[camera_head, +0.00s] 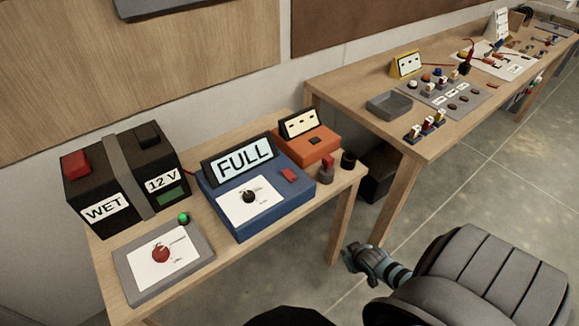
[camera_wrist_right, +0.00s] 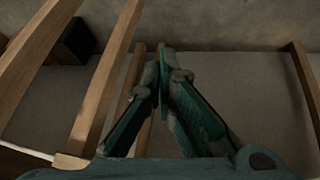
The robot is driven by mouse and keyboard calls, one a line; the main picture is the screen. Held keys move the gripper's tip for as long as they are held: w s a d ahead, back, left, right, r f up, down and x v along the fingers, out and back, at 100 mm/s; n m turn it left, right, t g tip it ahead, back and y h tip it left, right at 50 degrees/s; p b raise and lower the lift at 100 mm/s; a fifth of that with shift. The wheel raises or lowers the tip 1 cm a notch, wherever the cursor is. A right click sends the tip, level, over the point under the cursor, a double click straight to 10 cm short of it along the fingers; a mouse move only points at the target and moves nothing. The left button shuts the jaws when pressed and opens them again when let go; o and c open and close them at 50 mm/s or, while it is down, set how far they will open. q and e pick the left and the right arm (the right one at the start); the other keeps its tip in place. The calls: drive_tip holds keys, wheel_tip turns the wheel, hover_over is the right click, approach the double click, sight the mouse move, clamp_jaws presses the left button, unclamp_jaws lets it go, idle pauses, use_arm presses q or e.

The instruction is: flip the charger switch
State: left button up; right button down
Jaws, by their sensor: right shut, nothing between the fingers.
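The blue charger box (camera_head: 275,211) stands on the near wooden table with a tilted display reading FULL (camera_head: 240,160). On its top are a white dial plate with a black knob (camera_head: 249,197) and a small red switch (camera_head: 289,175). Which way the switch is set is too small to tell. My right gripper (camera_head: 351,254) is to the right of the table leg, in front of the table and apart from the charger. It also shows in the right wrist view (camera_wrist_right: 160,82), its fingers together with nothing between them. My left gripper is not in view.
A black battery (camera_head: 125,175) marked WET and 12 V stands left of the charger. A grey box (camera_head: 140,290) with a red knob lies before it. An orange box (camera_head: 318,147) sits behind right. A second table (camera_head: 345,90) holds several parts.

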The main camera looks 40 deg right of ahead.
sight(291, 174)
drive_tip(key=w+d+r+t+y+b, duration=0.1)
drive_tip(key=w+r+t, duration=0.1)
drive_tip(key=w+r, duration=0.8)
drive_tip(key=w+d+r+t, duration=0.15)
drive_tip(key=w+r, duration=0.45)
drive_tip(key=r, duration=0.8)
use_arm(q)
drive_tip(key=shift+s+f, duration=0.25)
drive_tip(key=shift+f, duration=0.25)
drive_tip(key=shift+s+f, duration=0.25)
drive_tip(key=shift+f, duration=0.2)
use_arm(e)
drive_tip(key=w+a+r+n+t+y, duration=0.1)
drive_tip(key=w+a+r+n, duration=0.1)
drive_tip(key=a+r, duration=0.4)
wheel_tip(291, 174, up, 3)
drive_tip(key=shift+f+t+y, duration=0.1)
drive_tip(key=shift+t+y, duration=0.2)
drive_tip(key=shift+t, duration=0.05)
use_arm(q)
drive_tip(key=shift+b, duration=0.3)
use_arm(e)
drive_tip(key=shift+d+f, duration=0.1)
drive_tip(key=shift+d, duration=0.1)
